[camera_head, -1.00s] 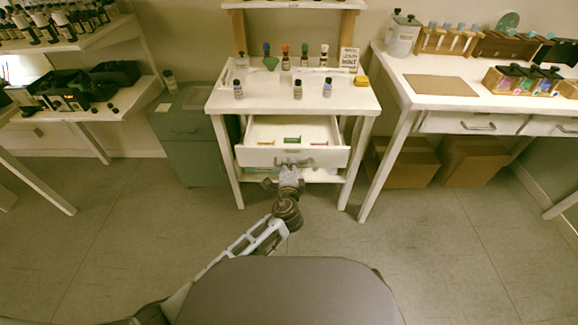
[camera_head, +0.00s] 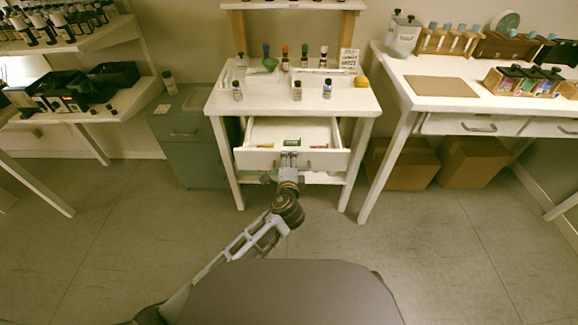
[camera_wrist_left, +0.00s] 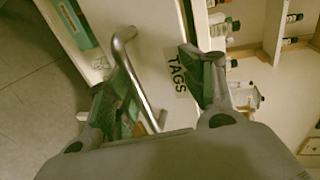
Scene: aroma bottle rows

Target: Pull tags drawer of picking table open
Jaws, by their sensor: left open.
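The tags drawer (camera_head: 260,159) of the white picking table (camera_head: 225,103) stands pulled out, with several small coloured items inside. My left gripper (camera_head: 289,158) is at the drawer's front. In the left wrist view my left gripper (camera_wrist_left: 160,95) is open, its two green-padded fingers on either side of the metal bar handle (camera_wrist_left: 125,62). The drawer front carries a label reading TAGS (camera_wrist_left: 177,75). Whether the fingers touch the handle I cannot tell. My right gripper is not in view.
Small bottles (camera_head: 297,90) stand on the tabletop. A grey-green cabinet (camera_head: 190,130) stands left of the table, and cardboard boxes (camera_head: 405,165) sit on the floor to the right. The floor in front is clear.

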